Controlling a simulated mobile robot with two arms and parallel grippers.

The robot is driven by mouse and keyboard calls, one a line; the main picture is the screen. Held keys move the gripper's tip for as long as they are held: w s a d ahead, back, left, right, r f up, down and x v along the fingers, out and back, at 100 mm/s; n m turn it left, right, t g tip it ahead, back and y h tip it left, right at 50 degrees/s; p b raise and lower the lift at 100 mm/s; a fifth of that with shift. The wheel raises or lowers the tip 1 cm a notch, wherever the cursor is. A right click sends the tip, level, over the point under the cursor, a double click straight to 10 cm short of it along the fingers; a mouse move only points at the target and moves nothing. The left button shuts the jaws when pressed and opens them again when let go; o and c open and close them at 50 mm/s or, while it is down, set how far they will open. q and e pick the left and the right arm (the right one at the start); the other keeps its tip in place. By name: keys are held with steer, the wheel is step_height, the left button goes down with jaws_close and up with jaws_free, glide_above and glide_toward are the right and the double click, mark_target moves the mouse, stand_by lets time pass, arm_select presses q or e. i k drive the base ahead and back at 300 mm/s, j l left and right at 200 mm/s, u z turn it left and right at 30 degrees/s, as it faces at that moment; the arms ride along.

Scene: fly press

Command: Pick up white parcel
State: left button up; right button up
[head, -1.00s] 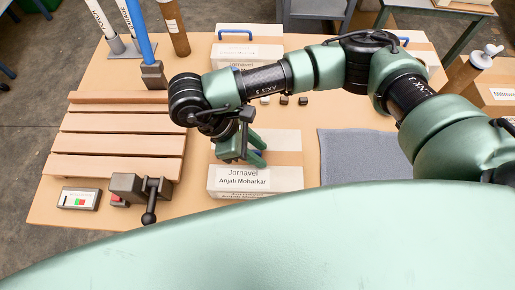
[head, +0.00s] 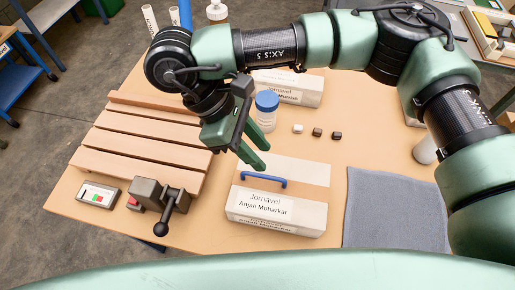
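A white parcel (head: 275,208) with a tan band across its top and a blue handle (head: 263,181) lies near the table's front edge. Its label reads "Jornavel Anjali Moharkar". My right gripper (head: 265,157) is open and empty, its green fingers pointing down and right above the parcel's back left part. The fingers look apart from the handle. A second white parcel (head: 300,92) with a "Jornavel" label lies farther back, partly hidden behind my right arm. My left gripper is not in view.
A blue-lidded bottle (head: 266,112) stands close behind the gripper. Small blocks (head: 317,132) lie right of it. A grey mat (head: 395,210) is right of the parcel. A slatted wooden rack (head: 140,150), a vise (head: 160,200) and a control box (head: 98,194) are at left.

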mark_target(292, 195)
steer(key=k, duration=1.5)
